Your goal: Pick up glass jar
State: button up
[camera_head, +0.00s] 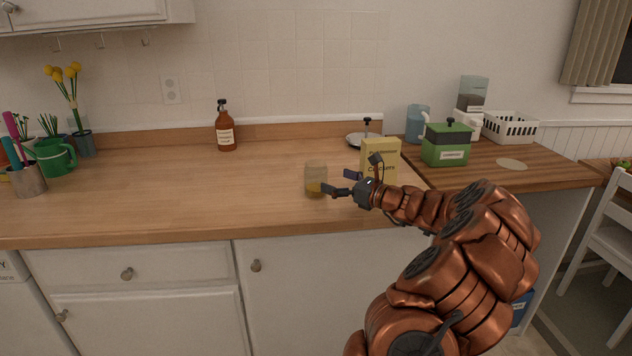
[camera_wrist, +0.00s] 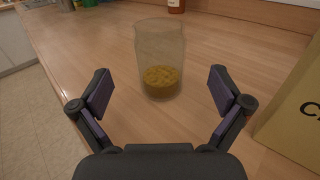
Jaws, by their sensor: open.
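The glass jar (camera_head: 316,177) stands upright on the wooden counter, near its front edge. It is clear, with a yellow-brown filling at the bottom. It also shows in the wrist view (camera_wrist: 159,55), ahead of and between my fingers. My gripper (camera_head: 341,182) is open and empty, just to the right of the jar in the head view. In the wrist view my gripper (camera_wrist: 160,93) has its fingers spread wider than the jar. I cannot tell whether the fingertips reach past its near side.
A yellow crackers box (camera_head: 380,158) stands close beside my gripper, at the right in the wrist view (camera_wrist: 300,112). A brown bottle (camera_head: 226,128) stands at the back. A green pot (camera_head: 446,145) is farther right. The counter left of the jar is clear.

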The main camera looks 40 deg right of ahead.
aim_at(314, 178)
jog(key=shift+f, duration=0.9)
jog(key=shift+w+a+f, duration=0.1)
jog(key=shift+w+a, duration=0.05)
jog(key=shift+w, duration=0.8)
jog(key=shift+w+a, duration=0.2)
jog(key=shift+w, duration=1.2)
jog(key=shift+w+a, duration=0.15)
jog(key=shift+w, duration=1.25)
jog(key=shift+c, duration=0.3)
jog(key=c, duration=1.3)
